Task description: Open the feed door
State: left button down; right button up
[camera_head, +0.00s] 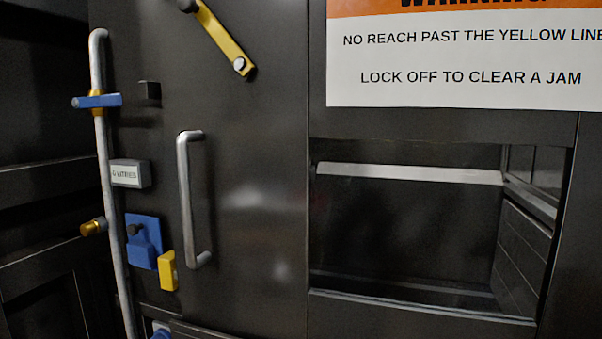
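A dark panel (255,200), which looks like the feed door, carries an upright silver bar handle (185,200). To its right is a rectangular opening into a dark chamber (410,230), with a pale strip (410,174) across its upper part. A yellow lever (222,38) slants down to the right from a dark pivot near the top of the panel. Neither of my grippers is in view, and nothing is touching the handle.
A grey pipe (103,165) with a blue lever (97,101) runs down the left. Beside it are a small label box (129,173), a blue block (143,241) and a yellow block (168,270). A warning sign (460,58) is above the opening.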

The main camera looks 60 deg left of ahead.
aim_at(446, 66)
jog(key=u, duration=1.35)
